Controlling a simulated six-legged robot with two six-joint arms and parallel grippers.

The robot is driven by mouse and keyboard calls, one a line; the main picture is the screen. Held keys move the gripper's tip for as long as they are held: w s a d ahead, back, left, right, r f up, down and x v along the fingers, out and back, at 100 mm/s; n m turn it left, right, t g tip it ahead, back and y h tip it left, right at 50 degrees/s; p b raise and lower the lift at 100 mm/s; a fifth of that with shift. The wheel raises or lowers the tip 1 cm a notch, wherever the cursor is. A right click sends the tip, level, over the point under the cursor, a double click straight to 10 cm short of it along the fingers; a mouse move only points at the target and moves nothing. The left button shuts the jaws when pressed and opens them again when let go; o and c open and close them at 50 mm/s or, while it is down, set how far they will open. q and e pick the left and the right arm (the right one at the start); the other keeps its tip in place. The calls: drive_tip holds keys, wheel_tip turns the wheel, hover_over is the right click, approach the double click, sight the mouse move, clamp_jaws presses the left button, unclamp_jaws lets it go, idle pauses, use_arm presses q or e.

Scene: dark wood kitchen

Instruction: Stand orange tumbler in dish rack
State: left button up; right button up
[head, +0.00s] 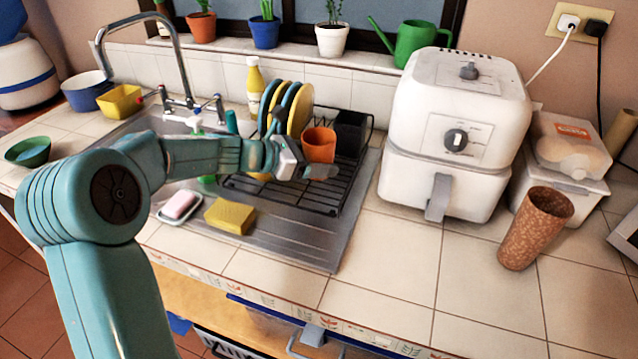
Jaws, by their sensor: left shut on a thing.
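The orange tumbler (319,144) is upright at the dish rack, held by my left gripper (308,168). The gripper is shut on it from the left and front; its fingers hide the tumbler's lower part. The black wire dish rack (338,195) stands on the drainboard. It holds several yellow and blue plates (299,108) on the left and a black container (351,132) at the back right. I cannot tell whether the tumbler's base touches the rack's wires. My right gripper is not in view.
A white air fryer (457,135) stands right of the rack. A yellow sponge (230,216) and a pink soap (179,205) on a dish lie in front of the sink. A tall faucet (140,40) rises behind.

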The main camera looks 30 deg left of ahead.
sight(319, 193)
use_arm(q)
wheel_tip(319, 193, down, 6)
drive_tip(key=shift+r+b, duration=0.2)
drive_tip(key=shift+b, duration=0.4)
drive_tip(key=shift+w+d+f, duration=0.1)
drive_tip(key=shift+w+f, duration=0.05)
drive_tip(key=shift+f, duration=0.1)
drive_tip(key=shift+r, duration=0.1)
drive_tip(key=shift+f, duration=0.2)
drive_tip(key=o, duration=0.8)
drive_tip(key=shift+o, duration=0.2)
